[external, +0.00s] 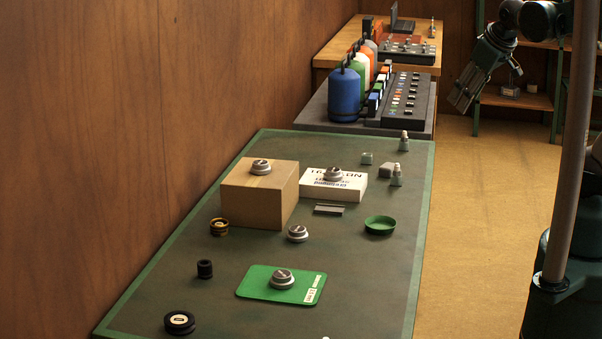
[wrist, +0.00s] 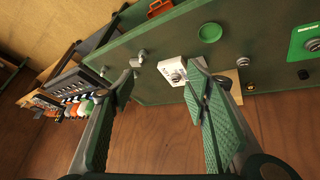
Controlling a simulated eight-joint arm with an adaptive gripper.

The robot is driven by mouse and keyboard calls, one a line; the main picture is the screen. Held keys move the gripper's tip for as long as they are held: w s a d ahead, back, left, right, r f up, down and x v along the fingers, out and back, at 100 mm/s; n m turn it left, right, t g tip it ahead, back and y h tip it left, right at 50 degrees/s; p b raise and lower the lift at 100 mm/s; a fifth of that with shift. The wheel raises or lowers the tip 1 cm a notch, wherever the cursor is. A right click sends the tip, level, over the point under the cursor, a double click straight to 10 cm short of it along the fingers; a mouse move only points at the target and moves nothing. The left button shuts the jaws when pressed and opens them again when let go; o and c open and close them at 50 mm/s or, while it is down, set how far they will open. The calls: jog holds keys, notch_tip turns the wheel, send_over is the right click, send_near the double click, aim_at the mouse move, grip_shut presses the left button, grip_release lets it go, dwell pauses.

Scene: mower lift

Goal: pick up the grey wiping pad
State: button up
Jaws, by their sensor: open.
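A small grey block (external: 386,170), which looks like the wiping pad, lies on the dark green-edged table in the external view, beside a small grey-capped bottle (external: 397,175). A flat grey strip (external: 329,209) lies in front of the white box; I cannot tell what it is. My gripper (external: 462,98) is at the upper right, off the table's far right side, well away from the block. In the wrist view my gripper (wrist: 163,88) is open, with nothing between its fingertips. I cannot clearly pick out the pad there; small grey items (wrist: 138,60) show near the left finger.
A cardboard box (external: 245,205) and a white box (external: 340,187) carry silver knobs. A green dish (external: 380,225), a green card (external: 260,284) and black round parts (external: 179,322) lie nearer. Coloured bottles (external: 345,95) stand behind. A pole (external: 570,150) rises at right.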

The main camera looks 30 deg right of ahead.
jog(key=w+d+n+g+h, duration=0.15)
jog(key=w+n, duration=0.35)
jog(key=w, duration=0.7)
jog(key=n+g+h+b, duration=0.2)
jog(key=n+g+b, duration=0.1)
jog(key=n, duration=1.2)
send_over(388, 165)
jog(key=s+a, duration=0.2)
jog(key=a, duration=0.1)
notch_tip(388, 165, down, 30)
jog(key=shift+w, duration=0.15)
jog(key=shift+f, duration=0.25)
jog(key=shift+x, duration=1.15)
jog(key=shift+f, duration=0.1)
